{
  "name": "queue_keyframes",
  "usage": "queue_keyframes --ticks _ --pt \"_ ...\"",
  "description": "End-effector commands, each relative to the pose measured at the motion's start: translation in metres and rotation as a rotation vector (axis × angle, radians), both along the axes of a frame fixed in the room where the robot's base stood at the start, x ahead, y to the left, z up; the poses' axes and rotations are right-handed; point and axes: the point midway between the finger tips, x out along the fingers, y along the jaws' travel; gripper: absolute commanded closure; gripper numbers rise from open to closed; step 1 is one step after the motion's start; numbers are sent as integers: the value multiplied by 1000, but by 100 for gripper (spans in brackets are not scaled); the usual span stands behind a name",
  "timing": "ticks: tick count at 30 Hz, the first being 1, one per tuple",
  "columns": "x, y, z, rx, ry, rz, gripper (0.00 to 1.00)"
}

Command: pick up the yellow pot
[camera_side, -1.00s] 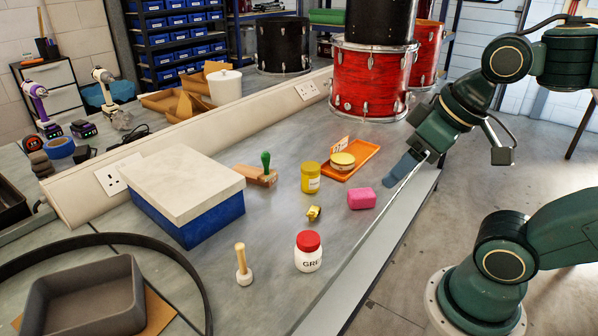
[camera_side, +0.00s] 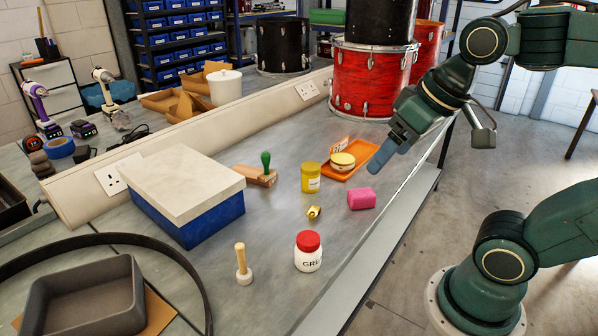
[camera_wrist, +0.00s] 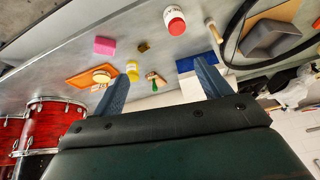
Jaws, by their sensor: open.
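The yellow pot (camera_side: 311,178) stands upright on the grey bench, just left of the orange tray (camera_side: 369,171). In the wrist view the yellow pot (camera_wrist: 133,70) shows beyond my fingers, nearer the left finger. My gripper (camera_side: 384,158) is above the bench at the right, beside the tray, apart from the pot. In the wrist view my gripper's two blue fingers (camera_wrist: 161,84) are spread wide with nothing between them.
On the tray is a round yellow-lidded tin (camera_side: 342,161). Near the pot are a green-handled wooden stamp (camera_side: 262,173), a pink block (camera_side: 361,198), a small gold piece (camera_side: 314,212) and a red-lidded white jar (camera_side: 308,251). A blue box (camera_side: 200,222) stands left; red drums behind.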

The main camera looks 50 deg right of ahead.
Motion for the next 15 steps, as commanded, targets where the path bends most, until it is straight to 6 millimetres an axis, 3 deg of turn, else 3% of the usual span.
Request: queue_keyframes --ticks 15 --pt "101 -35 19 164 126 -481 24"
